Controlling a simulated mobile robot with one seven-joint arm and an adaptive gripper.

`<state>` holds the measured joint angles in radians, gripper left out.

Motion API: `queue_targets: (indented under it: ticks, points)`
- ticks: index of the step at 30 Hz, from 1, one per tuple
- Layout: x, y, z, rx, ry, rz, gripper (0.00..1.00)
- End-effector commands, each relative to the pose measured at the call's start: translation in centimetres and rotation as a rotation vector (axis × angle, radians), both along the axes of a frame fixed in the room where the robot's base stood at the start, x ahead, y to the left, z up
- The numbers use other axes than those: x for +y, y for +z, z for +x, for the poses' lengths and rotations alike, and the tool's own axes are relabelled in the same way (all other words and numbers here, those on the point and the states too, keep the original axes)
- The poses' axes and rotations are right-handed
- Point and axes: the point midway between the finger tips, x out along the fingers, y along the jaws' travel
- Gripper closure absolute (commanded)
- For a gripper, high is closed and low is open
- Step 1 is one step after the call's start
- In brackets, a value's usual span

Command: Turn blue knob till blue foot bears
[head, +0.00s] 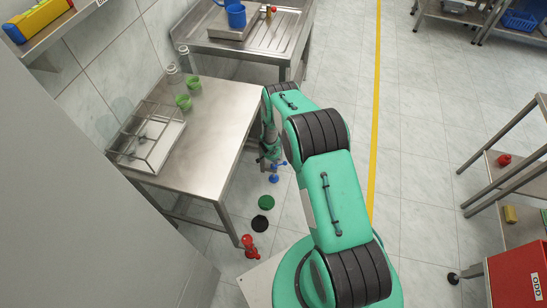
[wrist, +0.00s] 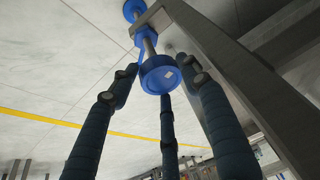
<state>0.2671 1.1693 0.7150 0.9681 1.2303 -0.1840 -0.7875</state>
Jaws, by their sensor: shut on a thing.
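The blue knob (wrist: 160,73) is a round blue disc with a small pale mark, on a metal spindle at a steel table leg. My gripper (wrist: 160,80) has its dark jointed fingers closed around the knob. The blue foot (wrist: 135,8) shows beyond the knob at the top of the wrist view, partly cut off by the edge. I cannot tell whether the foot touches the floor.
The steel table (head: 205,140) carries green cups (head: 183,101) and a clear-walled frame (head: 148,140). A red foot (head: 249,252) is at its near leg. Open floor lies right of my arm.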

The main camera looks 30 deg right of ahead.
Motion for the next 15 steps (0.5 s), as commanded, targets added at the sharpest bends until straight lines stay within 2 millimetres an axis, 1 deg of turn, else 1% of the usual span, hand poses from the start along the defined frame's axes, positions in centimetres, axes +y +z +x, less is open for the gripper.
queue_targets:
  ticks: [1, 7, 15]
  points:
    - [-0.03, 0.48, 0.80, -0.009, -0.019, -0.002, 0.79]
    - [-0.06, 0.48, 0.84, -0.009, -0.086, -0.002, 0.80]
    - [-0.11, 0.61, 1.02, -0.012, -0.121, -0.003, 0.80]
